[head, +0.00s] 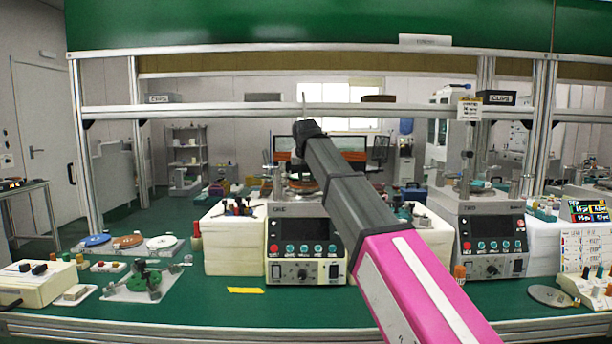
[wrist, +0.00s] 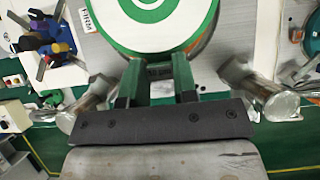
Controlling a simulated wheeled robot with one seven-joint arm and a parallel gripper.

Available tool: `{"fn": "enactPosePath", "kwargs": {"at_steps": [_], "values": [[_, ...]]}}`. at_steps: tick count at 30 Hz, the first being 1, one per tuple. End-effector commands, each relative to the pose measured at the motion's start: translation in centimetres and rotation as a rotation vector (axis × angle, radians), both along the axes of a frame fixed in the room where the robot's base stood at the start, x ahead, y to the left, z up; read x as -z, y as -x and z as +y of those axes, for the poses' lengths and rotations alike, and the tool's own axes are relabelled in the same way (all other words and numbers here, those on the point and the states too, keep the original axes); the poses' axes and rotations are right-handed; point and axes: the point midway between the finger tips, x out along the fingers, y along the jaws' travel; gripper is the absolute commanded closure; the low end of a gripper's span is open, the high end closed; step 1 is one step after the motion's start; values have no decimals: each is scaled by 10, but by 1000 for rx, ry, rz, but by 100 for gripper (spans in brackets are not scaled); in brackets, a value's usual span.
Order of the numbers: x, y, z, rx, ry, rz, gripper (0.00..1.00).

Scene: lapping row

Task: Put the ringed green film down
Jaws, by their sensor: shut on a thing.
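The ringed green film (wrist: 150,40) is a green disc with white rings at the top of the wrist view, its far part cut off by the frame edge. My gripper (wrist: 157,72) is shut on its near edge. A round plate rim (wrist: 212,38) shows just beyond the film's right edge, so the film is over that plate; I cannot tell whether they touch. In the head view my arm covers the gripper and most of the film, above the middle lapping machine (head: 306,238).
Metal posts (wrist: 268,98) stand close on both sides of my gripper. A second lapping machine (head: 490,235) is at the right. A yellow strip (head: 245,290) lies on the green bench front.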

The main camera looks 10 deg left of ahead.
Motion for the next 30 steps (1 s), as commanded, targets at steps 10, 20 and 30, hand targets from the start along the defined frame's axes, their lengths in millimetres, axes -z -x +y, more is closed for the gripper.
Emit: {"fn": "enactPosePath", "kwargs": {"at_steps": [10, 20, 30], "values": [[9, 0, 0, 0, 0, 0, 100], [12, 0, 0, 0, 0, 0, 48], [7, 0, 0, 0, 0, 0, 48]]}}
